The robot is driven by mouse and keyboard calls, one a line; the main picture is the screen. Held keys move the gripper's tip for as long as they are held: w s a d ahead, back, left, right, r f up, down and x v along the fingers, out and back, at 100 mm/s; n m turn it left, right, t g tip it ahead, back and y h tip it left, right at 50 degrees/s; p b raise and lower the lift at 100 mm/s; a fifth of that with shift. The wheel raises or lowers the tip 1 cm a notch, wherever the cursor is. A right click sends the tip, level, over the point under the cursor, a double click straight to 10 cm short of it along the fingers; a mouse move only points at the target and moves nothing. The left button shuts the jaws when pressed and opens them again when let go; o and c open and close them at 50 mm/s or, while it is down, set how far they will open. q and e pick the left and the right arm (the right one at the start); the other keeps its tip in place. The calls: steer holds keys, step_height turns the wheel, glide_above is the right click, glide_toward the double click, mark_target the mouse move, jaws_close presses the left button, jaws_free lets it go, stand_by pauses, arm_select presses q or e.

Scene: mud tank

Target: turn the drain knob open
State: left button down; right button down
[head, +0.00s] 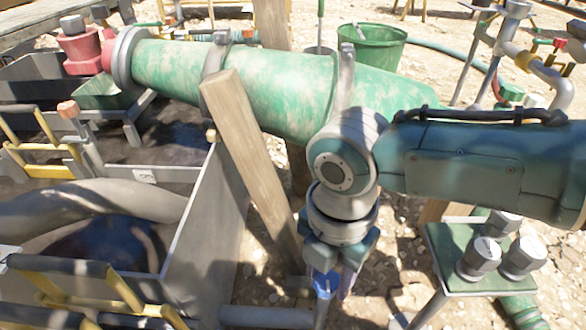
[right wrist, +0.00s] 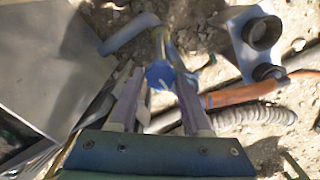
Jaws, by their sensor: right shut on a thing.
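The drain knob (head: 325,284) is small and blue, low beside the outer wall of the mud tank. In the right wrist view the blue knob (right wrist: 160,75) lies between the fingertips, with a pale mark on its face. My right gripper (head: 334,281) points down over it and is shut on it. In the right wrist view the two fingers (right wrist: 159,88) stand on either side of the knob. The gripper hides part of the knob in the head view, and its turn angle cannot be told. My left gripper is not in view.
The grey mud tank (head: 213,215) fills the left, with a slanted wooden post (head: 245,150) by its wall. A large green pipe (head: 250,85) runs behind my arm. A green stand (head: 465,250) with grey caps is at right. A green bucket (head: 372,48) stands behind on stony ground.

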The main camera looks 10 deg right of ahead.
mark_target(328, 280)
steer(key=shift+c, duration=1.7)
jaws_free()
step_height(328, 280, up, 10)
steer(key=p, duration=0.6)
steer(key=shift+p, duration=0.4)
